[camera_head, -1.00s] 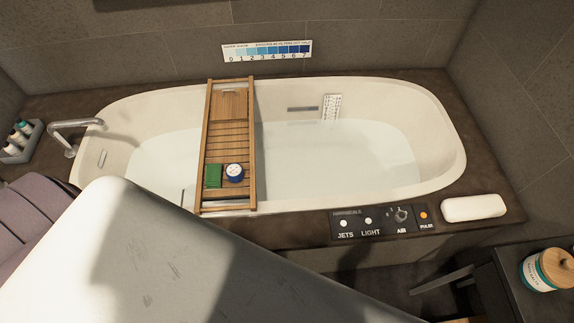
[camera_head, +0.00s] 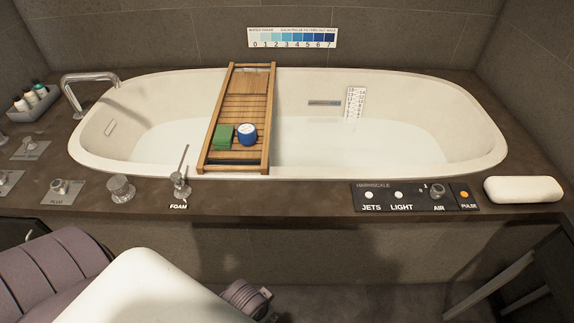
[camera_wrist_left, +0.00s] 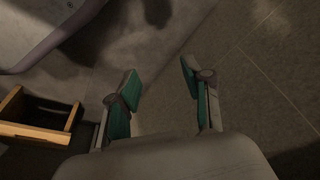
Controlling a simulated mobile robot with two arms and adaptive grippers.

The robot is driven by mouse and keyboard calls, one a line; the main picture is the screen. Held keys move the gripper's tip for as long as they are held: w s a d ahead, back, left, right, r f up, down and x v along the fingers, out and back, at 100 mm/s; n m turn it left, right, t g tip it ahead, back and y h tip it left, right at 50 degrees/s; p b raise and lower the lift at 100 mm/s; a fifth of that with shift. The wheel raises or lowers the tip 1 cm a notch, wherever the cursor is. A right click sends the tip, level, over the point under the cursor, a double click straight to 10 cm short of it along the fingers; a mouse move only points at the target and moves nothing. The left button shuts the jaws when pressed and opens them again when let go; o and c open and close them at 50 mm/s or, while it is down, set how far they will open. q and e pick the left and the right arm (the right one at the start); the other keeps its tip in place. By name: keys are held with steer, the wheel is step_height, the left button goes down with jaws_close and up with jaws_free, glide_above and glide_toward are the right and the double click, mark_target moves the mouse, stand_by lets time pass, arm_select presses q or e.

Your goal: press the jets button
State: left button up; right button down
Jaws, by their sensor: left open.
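The jets button (camera_head: 369,195) is a small white round button above the label JETS. It sits at the left end of a black control panel (camera_head: 411,206) on the tub's front ledge. In the head view no gripper fingers show; only a white part of my arm is at the bottom. In the left wrist view my left gripper (camera_wrist_left: 160,82) is open and empty, with teal pads apart, over grey floor. It is away from the panel, which is not in that view. My right gripper is in neither view.
The panel also has a light button (camera_head: 398,195), an air knob (camera_head: 438,191) and an orange pulse button (camera_head: 464,195). A white pillow (camera_head: 523,190) lies right of it. A foam lever (camera_head: 180,187) stands on the ledge. A wooden tray (camera_head: 238,105) spans the bathtub (camera_head: 390,150).

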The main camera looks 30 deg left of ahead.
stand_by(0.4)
arm_select(q)
jaws_close()
stand_by(1.3)
